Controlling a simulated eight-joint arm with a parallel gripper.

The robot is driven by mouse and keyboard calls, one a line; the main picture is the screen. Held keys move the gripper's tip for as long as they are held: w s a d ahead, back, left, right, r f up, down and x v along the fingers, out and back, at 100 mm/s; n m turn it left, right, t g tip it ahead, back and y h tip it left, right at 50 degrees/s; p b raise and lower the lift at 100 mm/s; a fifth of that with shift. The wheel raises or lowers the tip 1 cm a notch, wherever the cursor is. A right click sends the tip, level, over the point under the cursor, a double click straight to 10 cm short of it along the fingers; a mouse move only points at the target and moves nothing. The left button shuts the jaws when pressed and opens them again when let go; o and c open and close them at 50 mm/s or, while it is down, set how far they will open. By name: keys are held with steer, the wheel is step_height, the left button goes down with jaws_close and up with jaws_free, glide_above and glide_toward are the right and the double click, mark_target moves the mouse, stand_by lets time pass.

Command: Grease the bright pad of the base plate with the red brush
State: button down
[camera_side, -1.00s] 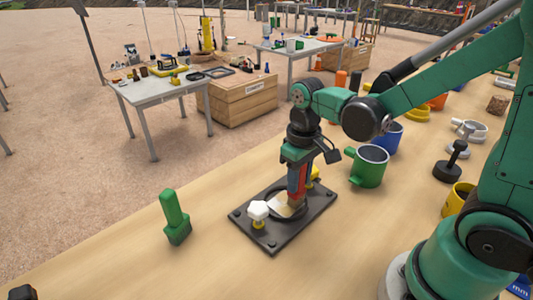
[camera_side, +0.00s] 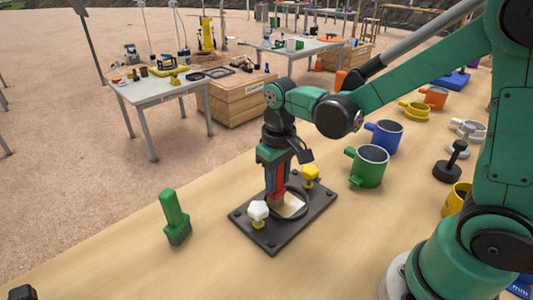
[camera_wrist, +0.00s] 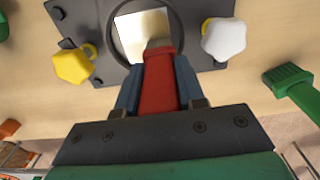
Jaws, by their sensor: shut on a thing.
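The dark base plate (camera_side: 278,243) lies on the wooden table, with a bright square pad (camera_side: 293,206) inside its round ring. The pad also shows in the wrist view (camera_wrist: 128,32). A white knob (camera_side: 258,210) and a yellow knob (camera_side: 311,172) stand on opposite sides of the ring. My gripper (camera_side: 275,182) is shut on the red brush (camera_wrist: 158,82), which points down over the plate. In the wrist view the brush tip overlaps the pad's edge. I cannot tell whether the bristles touch it.
A green mug (camera_side: 369,166), a blue mug (camera_side: 385,136) and a dark weight with a handle (camera_side: 450,163) are to the right. The table in front of the plate is clear.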

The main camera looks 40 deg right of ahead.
steer(key=shift+s+f, duration=0.1)
steer(key=shift+s, duration=1.3)
steer(key=shift+s+d, duration=0.1)
steer(key=shift+d, duration=1.3)
steer(key=shift+w+d, duration=0.1)
steer(key=shift+w, duration=1.45)
steer(key=shift+a, duration=1.45)
steer(key=shift+s+a, duration=0.1)
steer(key=shift+s, duration=1.35)
steer(key=shift+s+d, duration=0.1)
steer(key=shift+d, duration=1.4)
steer(key=shift+w+f, duration=0.1)
steer(key=shift+w, duration=1.45)
steer(key=shift+w+a, duration=0.1)
steer(key=shift+a, duration=1.35)
steer(key=shift+r, duration=0.2)
